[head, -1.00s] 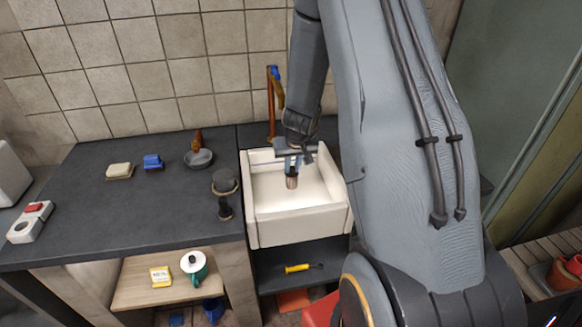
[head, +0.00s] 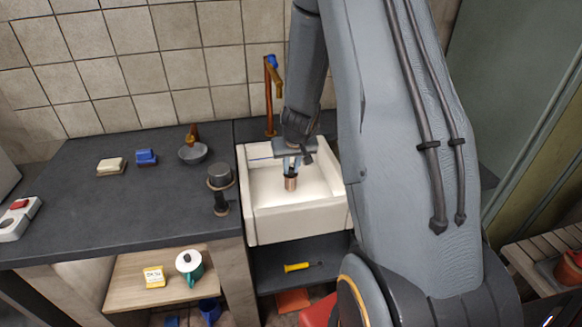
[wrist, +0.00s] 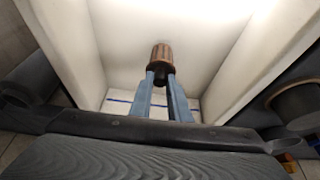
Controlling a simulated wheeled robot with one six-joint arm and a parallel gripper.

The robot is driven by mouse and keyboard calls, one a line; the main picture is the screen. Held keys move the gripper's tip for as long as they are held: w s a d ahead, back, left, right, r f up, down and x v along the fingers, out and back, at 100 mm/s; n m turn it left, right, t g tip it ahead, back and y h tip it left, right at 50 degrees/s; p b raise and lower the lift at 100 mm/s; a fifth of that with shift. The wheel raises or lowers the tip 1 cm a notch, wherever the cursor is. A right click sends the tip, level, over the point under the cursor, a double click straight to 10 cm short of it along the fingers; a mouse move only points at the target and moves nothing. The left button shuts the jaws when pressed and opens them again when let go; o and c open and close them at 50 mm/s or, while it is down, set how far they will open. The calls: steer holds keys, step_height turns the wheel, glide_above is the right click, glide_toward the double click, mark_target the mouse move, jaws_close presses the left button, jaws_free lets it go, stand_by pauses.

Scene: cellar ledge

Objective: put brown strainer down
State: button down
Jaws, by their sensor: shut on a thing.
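The brown strainer (head: 291,183) is a small copper-brown ribbed cylinder with a dark end. It also shows in the wrist view (wrist: 161,56). My gripper (head: 291,166) is shut on its dark end, with blue fingers on both sides, and they also show in the wrist view (wrist: 163,84). The strainer is over the white sink basin (head: 250,222), inside its walls as seen from the head. I cannot tell whether the strainer touches the basin floor.
A copper tap (head: 268,95) stands behind the sink. A dark stand with a cup (head: 220,190) is close to the sink's left side on the dark counter (head: 90,215). A grey bowl (head: 193,153) is farther left. A yellow-handled tool (head: 298,267) lies on the shelf below.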

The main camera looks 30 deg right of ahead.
steer(key=shift+f+b, duration=0.6)
steer(key=shift+b, duration=0.25)
steer(key=c, duration=1.6)
jaws_free()
steer(key=p+v, duration=0.6)
steer(key=v, duration=0.2)
steer(key=shift+f, duration=0.1)
